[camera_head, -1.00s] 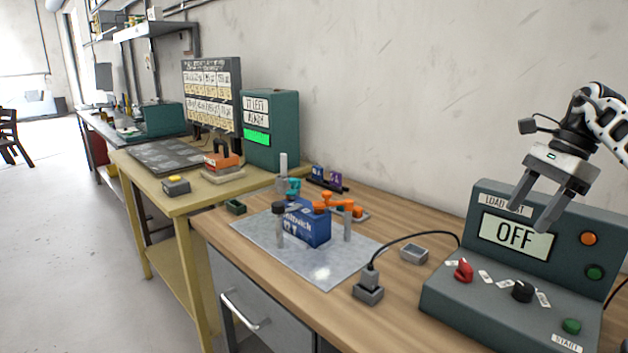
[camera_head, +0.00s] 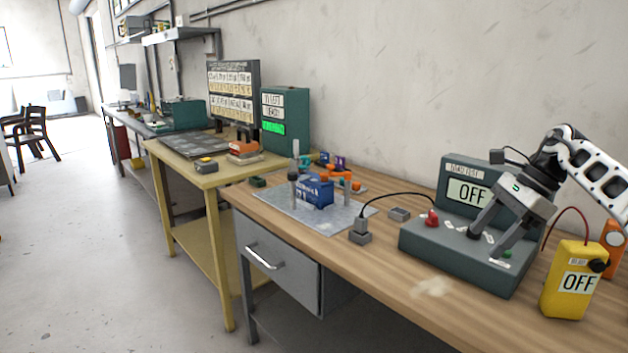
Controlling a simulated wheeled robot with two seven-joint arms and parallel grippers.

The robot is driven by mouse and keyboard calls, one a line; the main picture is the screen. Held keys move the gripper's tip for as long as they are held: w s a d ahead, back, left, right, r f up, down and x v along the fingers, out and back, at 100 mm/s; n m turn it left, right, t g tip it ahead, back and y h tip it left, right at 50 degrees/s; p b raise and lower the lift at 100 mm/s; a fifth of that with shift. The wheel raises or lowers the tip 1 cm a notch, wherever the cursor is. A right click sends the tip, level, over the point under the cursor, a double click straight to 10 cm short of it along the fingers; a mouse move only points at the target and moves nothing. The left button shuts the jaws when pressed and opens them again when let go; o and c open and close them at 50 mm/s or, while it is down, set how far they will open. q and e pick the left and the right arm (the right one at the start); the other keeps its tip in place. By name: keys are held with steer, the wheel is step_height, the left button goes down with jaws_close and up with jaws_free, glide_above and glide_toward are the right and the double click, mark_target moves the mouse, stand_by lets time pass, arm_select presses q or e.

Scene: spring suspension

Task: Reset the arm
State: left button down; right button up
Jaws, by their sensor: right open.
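The box's display (camera_head: 468,193) reads OFF. A red knob (camera_head: 431,218) and a green button (camera_head: 507,254) show on its front slope. My left gripper is not in view.
A yellow box (camera_head: 575,280) reading OFF stands at the right, with an orange device (camera_head: 612,245) behind it.

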steer(key=s+a+f+m+t+y, duration=0.2)
steer(key=a+f+m+y, duration=0.25)
steer(key=a, duration=0.55)
steer(key=s+a+f+m+t+y, duration=0.25)
steer(key=a+f+m, duration=0.35)
steer(key=a, duration=0.4)
steer(key=s+a+f+m+t+y, duration=0.2)
steer(key=a+f+m+y, duration=0.25)
steer(key=a, duration=0.55)
steer(key=s+d+f+m+t+h, duration=0.1)
steer(key=s+d+f+m+h, duration=0.2)
steer(key=s+m, duration=0.5)
steer(key=s+d+f+m+t+h, duration=0.1)
steer(key=s+d+f+m+h, duration=0.3)
steer(key=m, duration=1.1)
steer(key=s+d+f+m+t+h, duration=0.1)
steer(key=s+d+f+m+h, duration=0.2)
steer(key=s+f+m+h, duration=0.4)
steer(key=s+f+m, duration=0.2)
steer(key=s+m, duration=0.2)
steer(key=m, duration=0.1)
steer(key=shift+s+d+m, duration=0.25)
steer(key=shift+s+m, duration=0.05)
steer(key=shift+s, duration=0.05)
steer(key=shift+h, duration=0.25)
